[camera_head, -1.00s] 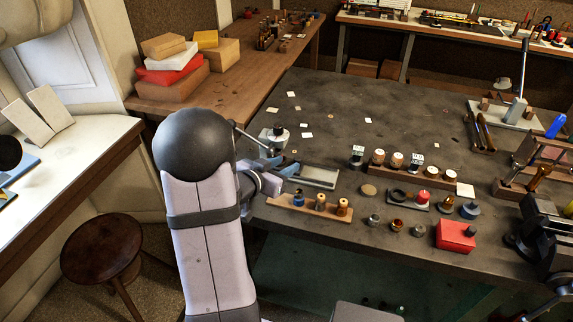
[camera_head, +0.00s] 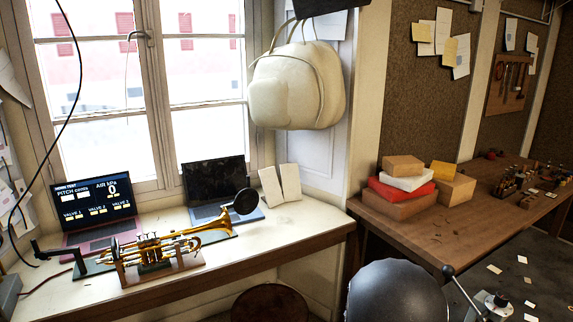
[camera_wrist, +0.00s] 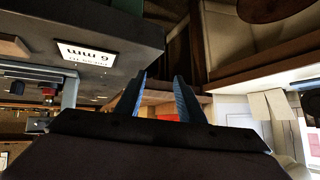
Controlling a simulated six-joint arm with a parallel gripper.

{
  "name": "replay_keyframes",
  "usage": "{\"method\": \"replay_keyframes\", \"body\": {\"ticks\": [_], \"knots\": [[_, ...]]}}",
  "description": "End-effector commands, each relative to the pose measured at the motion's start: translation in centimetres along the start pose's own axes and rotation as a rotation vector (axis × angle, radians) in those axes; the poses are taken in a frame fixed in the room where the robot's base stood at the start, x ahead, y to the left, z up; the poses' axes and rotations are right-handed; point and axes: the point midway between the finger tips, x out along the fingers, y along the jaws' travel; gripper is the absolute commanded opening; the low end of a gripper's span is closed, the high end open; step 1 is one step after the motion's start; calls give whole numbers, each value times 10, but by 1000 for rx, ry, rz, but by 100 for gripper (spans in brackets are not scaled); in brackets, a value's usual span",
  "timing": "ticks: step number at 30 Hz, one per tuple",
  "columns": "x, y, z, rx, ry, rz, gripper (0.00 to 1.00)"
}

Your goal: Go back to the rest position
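My gripper (camera_wrist: 160,90) shows in the wrist view with its two blue fingers apart and nothing between them. Behind the fingers are a brown surface and a small red patch. In the head view only the dark rounded top of my arm shows at the bottom right; my gripper is out of that picture. No object is held.
A brass trumpet (camera_head: 165,250) rests on a stand on the white windowsill bench (camera_head: 290,232), near two laptops. Stacked boxes (camera_head: 405,190) stand on the wooden bench. A dark stool (camera_head: 270,302) is below. A "6 mm" label (camera_wrist: 88,52) is on a dark surface.

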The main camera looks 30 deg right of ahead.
Motion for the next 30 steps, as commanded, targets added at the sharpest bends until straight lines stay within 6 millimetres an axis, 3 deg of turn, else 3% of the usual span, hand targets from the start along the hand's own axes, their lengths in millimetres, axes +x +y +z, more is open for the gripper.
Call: {"method": "replay_keyframes", "body": {"ticks": [1, 4, 7, 10, 15, 19, 24, 30], "knots": [[-12, -32, 17, -55, -53, -76, 35], [-41, -80, 57, -167, -172, -204, 35], [-78, -115, 104, -302, -300, -314, 35], [-122, -134, 152, -460, -435, -399, 35], [-196, -124, 223, -761, -642, -468, 35], [-234, -96, 252, -962, -748, -458, 35], [-256, -69, 264, -1106, -810, -423, 35], [-261, -61, 265, -1142, -825, -408, 35]]}}
